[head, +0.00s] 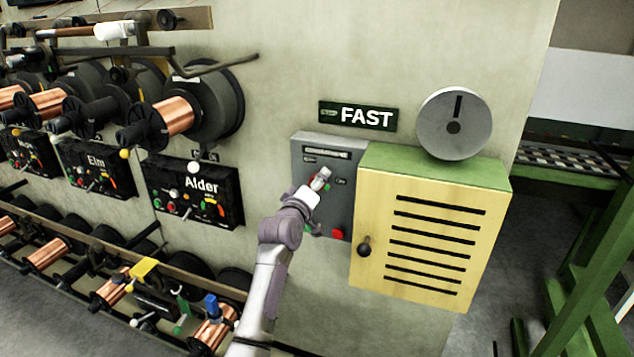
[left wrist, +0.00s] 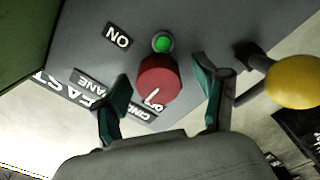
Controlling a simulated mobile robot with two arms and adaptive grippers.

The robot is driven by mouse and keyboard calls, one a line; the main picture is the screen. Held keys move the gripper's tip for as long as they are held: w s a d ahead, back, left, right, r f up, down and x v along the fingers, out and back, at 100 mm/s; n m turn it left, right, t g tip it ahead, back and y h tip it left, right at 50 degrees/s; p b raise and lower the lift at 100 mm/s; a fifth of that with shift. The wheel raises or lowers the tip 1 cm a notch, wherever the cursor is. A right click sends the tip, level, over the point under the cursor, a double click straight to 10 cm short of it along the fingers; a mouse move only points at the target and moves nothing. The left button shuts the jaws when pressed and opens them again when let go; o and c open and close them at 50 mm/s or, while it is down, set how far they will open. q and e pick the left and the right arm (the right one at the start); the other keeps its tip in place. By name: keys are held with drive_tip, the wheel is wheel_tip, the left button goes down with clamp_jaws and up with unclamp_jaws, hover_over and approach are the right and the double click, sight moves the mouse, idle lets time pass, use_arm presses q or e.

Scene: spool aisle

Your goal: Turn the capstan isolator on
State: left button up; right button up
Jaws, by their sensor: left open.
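The grey isolator box (head: 342,170) is on the wall, left of the yellow cabinet. Its red rotary knob (left wrist: 158,76) shows in the left wrist view, with a white pointer mark near its lower edge, towards a partly hidden label. The ON label (left wrist: 117,37) lies up and left of the knob, and a green lamp (left wrist: 162,42) is just above it. My left gripper (left wrist: 161,74) is open, with one finger on each side of the knob; I cannot tell whether they touch it. In the head view my left gripper (head: 318,188) partly covers the knob.
A red button (head: 337,233) is low on the box. The yellow cabinet (head: 430,240) stands close on the right. The Alder panel (head: 195,190) and copper spools (head: 180,115) are to the left. In the left wrist view a yellow ball (left wrist: 295,81) is beside the right finger.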

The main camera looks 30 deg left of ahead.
use_arm(q)
drive_tip(key=shift+w, duration=0.3)
drive_tip(key=c, duration=1.1)
drive_tip(key=shift+c, duration=0.2)
